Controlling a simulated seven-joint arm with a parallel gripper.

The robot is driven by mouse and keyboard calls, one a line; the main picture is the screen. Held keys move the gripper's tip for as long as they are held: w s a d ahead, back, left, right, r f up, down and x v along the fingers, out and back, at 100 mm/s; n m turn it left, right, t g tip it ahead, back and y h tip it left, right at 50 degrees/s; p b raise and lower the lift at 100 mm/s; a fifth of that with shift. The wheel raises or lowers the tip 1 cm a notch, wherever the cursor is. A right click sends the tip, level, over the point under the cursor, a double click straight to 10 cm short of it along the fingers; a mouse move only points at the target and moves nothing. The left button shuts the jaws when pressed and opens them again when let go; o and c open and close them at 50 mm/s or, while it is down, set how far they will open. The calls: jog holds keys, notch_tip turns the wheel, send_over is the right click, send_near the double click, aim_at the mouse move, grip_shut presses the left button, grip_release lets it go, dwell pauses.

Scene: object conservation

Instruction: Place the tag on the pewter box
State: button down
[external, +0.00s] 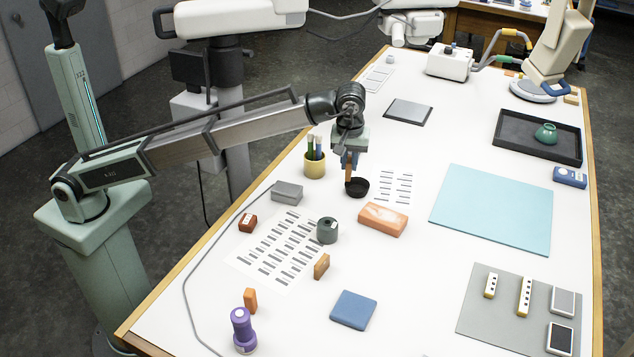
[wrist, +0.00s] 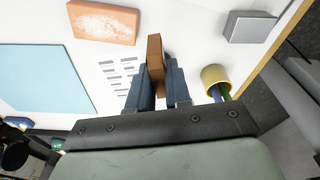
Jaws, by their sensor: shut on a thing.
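My gripper (external: 350,156) is shut on a thin brown slab, which I take to be the tag (external: 348,174). In the wrist view, the tag (wrist: 154,52) stands on edge between the two blue-grey fingers (wrist: 158,80) and sticks out past their tips. The grey pewter box (external: 286,192) lies on the white table to the left of my gripper. It also shows in the wrist view (wrist: 250,27), at upper right, with nothing on top.
A yellow pen cup (external: 315,168) stands between my gripper and the pewter box. A marbled orange block (external: 382,219), a dark green-grey pot (external: 327,231) and a printed sheet (external: 270,262) are nearby. A turquoise mat (external: 492,210) lies clear at right.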

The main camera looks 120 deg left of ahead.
jog(key=s+a+r, duration=0.1)
jog(key=s+a, duration=0.1)
jog(key=s, duration=1)
jog(key=m, duration=0.3)
send_over(288, 186)
jog(key=shift+d+f, duration=0.2)
jog(key=shift+f, duration=2.75)
jog(key=shift+d+f, duration=0.15)
jog(key=shift+f, duration=2.8)
jog(key=shift+f, duration=0.15)
jog(key=c, duration=1.1)
grip_release()
jog(key=shift+o, duration=0.2)
notch_tip(288, 186, up, 12)
jog(key=d, duration=0.1)
jog(key=shift+d, duration=0.4)
